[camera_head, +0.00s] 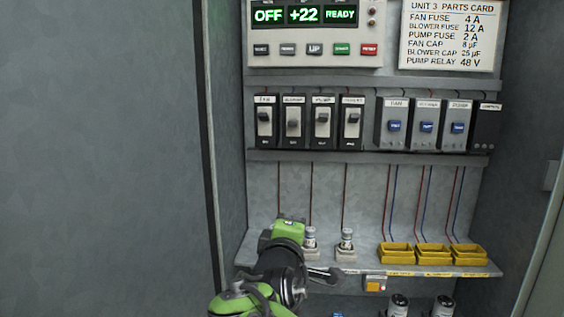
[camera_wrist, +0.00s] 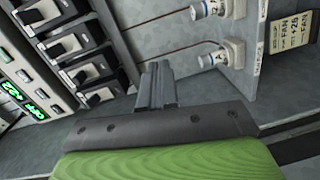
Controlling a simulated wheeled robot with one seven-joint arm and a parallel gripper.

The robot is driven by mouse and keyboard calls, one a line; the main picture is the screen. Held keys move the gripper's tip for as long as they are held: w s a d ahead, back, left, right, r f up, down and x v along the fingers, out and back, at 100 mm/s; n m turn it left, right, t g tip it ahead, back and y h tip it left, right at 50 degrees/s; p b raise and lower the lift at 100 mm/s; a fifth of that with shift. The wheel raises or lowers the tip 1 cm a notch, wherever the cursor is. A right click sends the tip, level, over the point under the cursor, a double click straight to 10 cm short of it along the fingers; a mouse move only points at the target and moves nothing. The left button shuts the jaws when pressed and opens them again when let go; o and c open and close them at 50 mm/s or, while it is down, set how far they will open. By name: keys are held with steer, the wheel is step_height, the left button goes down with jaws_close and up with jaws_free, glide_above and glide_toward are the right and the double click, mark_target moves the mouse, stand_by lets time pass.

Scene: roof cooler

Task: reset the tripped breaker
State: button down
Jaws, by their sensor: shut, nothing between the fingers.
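A row of black breakers stands on the upper rail in the head view. The leftmost (camera_head: 264,117), the third (camera_head: 322,117) and the rightmost (camera_head: 352,118) have toggles sitting high. The second breaker, labelled like "BLOWER" (camera_head: 293,124), has its toggle lower than the others. Breakers also show at the left of the wrist view (camera_wrist: 85,73), turned on their side; their labels are unreadable there. My gripper (camera_head: 335,274) is low, near the lower shelf, below and apart from the breakers. Its fingers (camera_wrist: 157,84) are together and empty in the wrist view.
Two fuse-like cylinders (camera_head: 310,240) (camera_head: 346,241) stand on the lower shelf (camera_head: 365,270) close to my gripper. Yellow bins (camera_head: 396,253) are to the right. Blue-switched relays (camera_head: 395,124) adjoin the breakers. The display panel (camera_head: 315,30) above reads OFF, +22, READY.

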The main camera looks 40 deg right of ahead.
steer(key=w+r+n+t+h+b, duration=0.1)
steer(key=n+t+h+b, duration=0.1)
steer(key=n, duration=0.4)
steer(key=w+d+r+n+t+h+b, duration=0.1)
steer(key=n+t+h+b, duration=0.1)
steer(key=n, duration=0.5)
steer(key=w+d+r+n+t+h+b, duration=0.1)
steer(key=n+t+h+b, duration=0.2)
steer(key=n, duration=0.4)
steer(key=shift+w+r, duration=0.2)
steer(key=shift+w, duration=0.1)
steer(key=shift+r, duration=0.1)
steer(key=p, duration=1)
glide_toward(293, 123)
steer(key=w+d, duration=0.4)
step_height(293, 123, up, 2)
steer(key=shift+d+r+p, duration=0.1)
steer(key=shift+p, duration=0.85)
steer(key=shift+r+p, duration=0.3)
steer(key=shift+r, duration=0.15)
